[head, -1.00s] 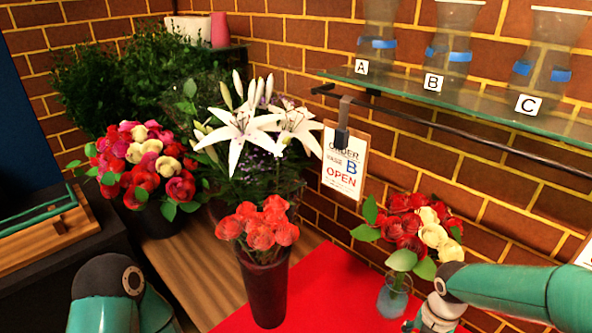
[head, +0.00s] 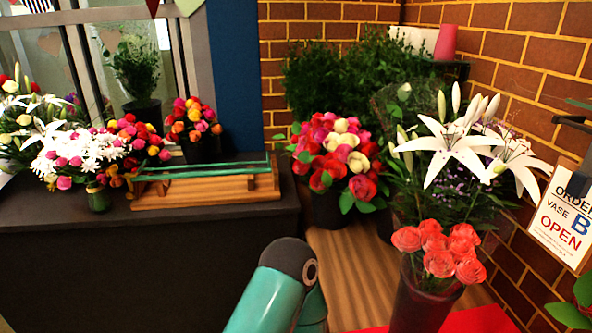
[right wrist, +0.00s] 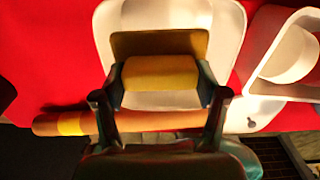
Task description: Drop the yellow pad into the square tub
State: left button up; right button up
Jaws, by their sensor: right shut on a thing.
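In the right wrist view my right gripper (right wrist: 161,80) is shut on the yellow pad (right wrist: 160,73), with a fingertip at each of its ends. A flat tan part (right wrist: 160,43) shows just beyond the pad; I cannot tell whether it belongs to it. Behind the pad is a white square container with rounded corners (right wrist: 230,35). A second white, square-sided container (right wrist: 262,85) with a rounded hollow stands at the right. I cannot tell which of them is the square tub, nor the pad's height above it. My left gripper is out of view.
A brown rod with a yellow band (right wrist: 72,124) lies across the near edge of the red mat (right wrist: 50,60). In the head view a dark vase of red flowers (head: 418,300), white lilies (head: 455,150) and a wooden rack (head: 210,190) stand around. An order card (head: 562,222) hangs at right.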

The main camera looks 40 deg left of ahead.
jog(key=o, duration=1.2)
notch_tip(320, 180, up, 12)
jog(key=shift+f, duration=0.1)
